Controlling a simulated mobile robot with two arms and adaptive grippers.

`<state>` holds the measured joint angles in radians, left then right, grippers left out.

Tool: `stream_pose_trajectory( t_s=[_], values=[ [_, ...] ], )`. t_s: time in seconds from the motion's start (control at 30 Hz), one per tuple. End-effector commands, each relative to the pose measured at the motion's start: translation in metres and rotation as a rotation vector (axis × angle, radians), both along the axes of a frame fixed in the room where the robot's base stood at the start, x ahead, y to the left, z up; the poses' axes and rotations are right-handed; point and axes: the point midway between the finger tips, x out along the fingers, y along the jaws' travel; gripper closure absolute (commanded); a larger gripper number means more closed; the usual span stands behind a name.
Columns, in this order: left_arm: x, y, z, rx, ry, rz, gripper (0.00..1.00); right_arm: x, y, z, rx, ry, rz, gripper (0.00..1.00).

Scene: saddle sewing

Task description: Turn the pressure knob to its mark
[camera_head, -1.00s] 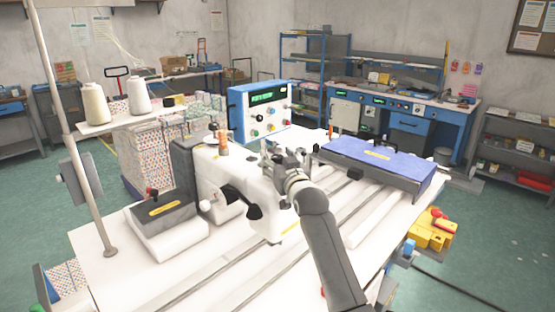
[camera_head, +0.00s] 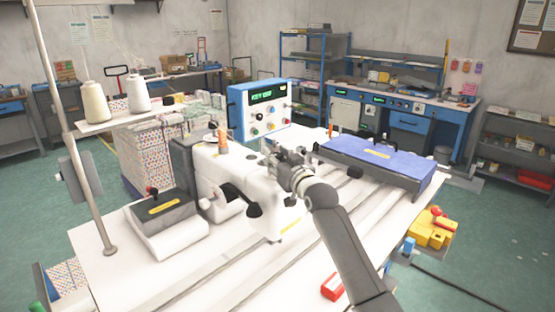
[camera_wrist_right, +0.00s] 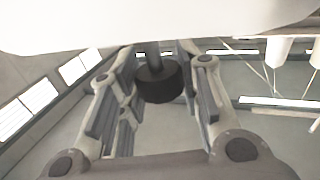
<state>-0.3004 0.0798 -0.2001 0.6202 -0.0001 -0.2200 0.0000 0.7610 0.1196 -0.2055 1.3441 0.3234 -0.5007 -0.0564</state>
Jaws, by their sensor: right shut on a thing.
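The pressure knob (camera_wrist_right: 160,82) is a black cylinder on a dark stem in the right wrist view, coming out of a white body at the top of that picture. My right gripper (camera_wrist_right: 152,88) has a finger on each side of it and is shut on it. In the head view my right gripper (camera_head: 271,152) is at the top of the white sewing machine (camera_head: 272,190), at the right end of its arm. The knob is hidden there behind the gripper. I cannot make out the mark on it. My left gripper is not in view.
A blue control box (camera_head: 237,112) with a green display stands behind the machine. A blue-topped unit (camera_head: 365,152) lies to the right of my gripper. A thread stand with two cones (camera_head: 95,101) is at the left. A red block (camera_head: 332,287) lies at the table's front edge.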

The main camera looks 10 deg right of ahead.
Motion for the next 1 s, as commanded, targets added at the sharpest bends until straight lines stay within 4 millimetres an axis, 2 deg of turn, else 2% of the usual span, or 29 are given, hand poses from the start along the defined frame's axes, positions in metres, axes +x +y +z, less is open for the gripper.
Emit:
stream_pose_trajectory(
  t_s=[0.43, 0.47, 0.63, 1.0],
  values=[
    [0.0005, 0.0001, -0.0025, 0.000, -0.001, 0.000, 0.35, 0.0000, -0.0007, 0.0005, 0.000, -0.001, 0.028, 0.92],
    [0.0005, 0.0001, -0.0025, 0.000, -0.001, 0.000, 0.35, -0.0001, -0.0007, 0.0006, 0.000, -0.001, 0.028, 0.66],
    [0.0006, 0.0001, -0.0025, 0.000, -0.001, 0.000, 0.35, 0.0000, -0.0007, 0.0005, 0.000, -0.001, 0.028, 0.45],
    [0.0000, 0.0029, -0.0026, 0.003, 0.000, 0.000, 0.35, -0.0018, -0.0013, -0.0001, 0.001, 0.000, 0.028, 0.45]
  ],
)
